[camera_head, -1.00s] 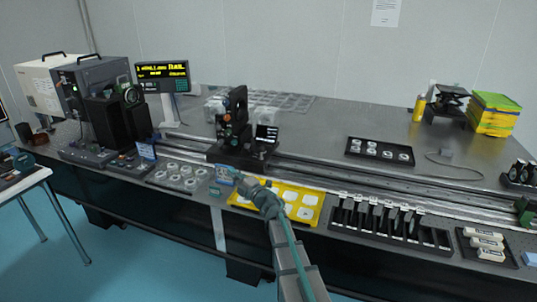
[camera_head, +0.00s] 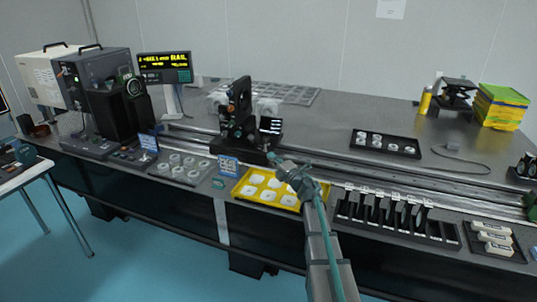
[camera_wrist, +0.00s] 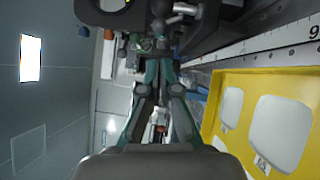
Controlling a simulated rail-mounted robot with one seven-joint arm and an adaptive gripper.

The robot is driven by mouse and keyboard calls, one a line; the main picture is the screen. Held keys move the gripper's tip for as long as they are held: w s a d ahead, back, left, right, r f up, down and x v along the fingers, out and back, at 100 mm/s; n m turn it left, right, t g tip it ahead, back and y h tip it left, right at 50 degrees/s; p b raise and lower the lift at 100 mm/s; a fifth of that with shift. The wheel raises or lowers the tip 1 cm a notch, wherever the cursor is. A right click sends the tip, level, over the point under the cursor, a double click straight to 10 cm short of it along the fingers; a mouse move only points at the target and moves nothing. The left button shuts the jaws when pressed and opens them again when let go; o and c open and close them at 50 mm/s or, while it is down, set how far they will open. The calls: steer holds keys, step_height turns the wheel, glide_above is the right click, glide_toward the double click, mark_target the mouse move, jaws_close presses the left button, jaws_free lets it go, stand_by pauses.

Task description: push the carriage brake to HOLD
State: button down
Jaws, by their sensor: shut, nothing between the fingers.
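The carriage (camera_head: 240,150) is a black base with an upright optical mount and a small lit display, sitting on the long rail. My gripper (camera_head: 274,159) is at the front right corner of the carriage base, over the back edge of the yellow tray. Its fingers are together and hold nothing. In the wrist view the fingers (camera_wrist: 158,70) point toward the front side of the carriage, whose dark body (camera_wrist: 105,12) fills the top. I cannot make out the brake lever or its setting, and cannot tell whether the fingertips touch the carriage.
The yellow tray (camera_head: 240,190) with white pieces lies under my gripper. A rack of dark slots (camera_head: 395,222) stands to the right, and a grey tray of round parts (camera_head: 180,168) to the left. The rail (camera_head: 400,184) is clear right of the carriage.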

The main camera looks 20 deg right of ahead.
mark_target(252, 139)
steer(key=p+x, duration=0.1)
steer(key=x, duration=1.1)
steer(key=shift+w+p, duration=0.35)
